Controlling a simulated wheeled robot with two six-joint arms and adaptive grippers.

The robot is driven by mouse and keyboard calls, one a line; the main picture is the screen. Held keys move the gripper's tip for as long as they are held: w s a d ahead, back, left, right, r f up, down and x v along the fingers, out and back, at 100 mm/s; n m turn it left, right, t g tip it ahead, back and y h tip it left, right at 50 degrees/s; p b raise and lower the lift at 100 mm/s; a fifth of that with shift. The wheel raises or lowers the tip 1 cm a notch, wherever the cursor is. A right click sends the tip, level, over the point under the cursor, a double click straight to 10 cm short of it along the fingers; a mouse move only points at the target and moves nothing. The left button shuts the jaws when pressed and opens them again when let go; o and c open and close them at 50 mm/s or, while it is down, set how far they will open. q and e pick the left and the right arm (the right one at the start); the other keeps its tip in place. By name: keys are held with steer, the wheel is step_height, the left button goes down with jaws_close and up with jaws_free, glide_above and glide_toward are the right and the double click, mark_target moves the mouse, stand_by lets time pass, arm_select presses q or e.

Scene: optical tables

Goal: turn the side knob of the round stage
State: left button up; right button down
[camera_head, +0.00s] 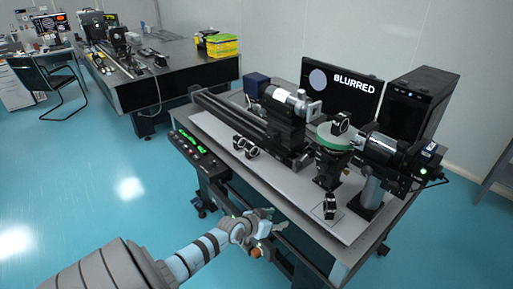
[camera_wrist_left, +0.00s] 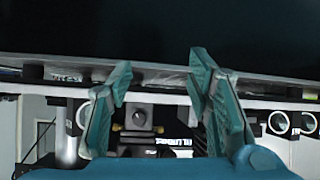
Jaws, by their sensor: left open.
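The round stage (camera_head: 334,136), with a green disc-shaped top, stands on the near optical table (camera_head: 290,195) towards its right end. A small dark optic mount stands on the disc. I cannot make out its side knob clearly at this size. My left gripper (camera_head: 268,233) is in front of the table's near edge, below and left of the stage and well apart from it. In the left wrist view the left gripper (camera_wrist_left: 155,90) has its two teal fingers spread with nothing between them. My right gripper is not in view.
A black camera (camera_head: 385,150) on a post stands right of the stage. Small lens mounts (camera_head: 245,146) and a green-lit control panel (camera_head: 192,146) are to the left. Blue floor (camera_head: 90,190) is clear.

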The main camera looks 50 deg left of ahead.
arm_select(q)
steer(key=s+f+g+y+b, duration=0.1)
steer(key=s+f+g, duration=0.1)
steer(key=s+f, duration=0.7)
steer(key=shift+s+d+f+g+b, duration=0.2)
steer(key=shift+d+f+g+b, duration=0.2)
steer(key=shift+f, duration=1.9)
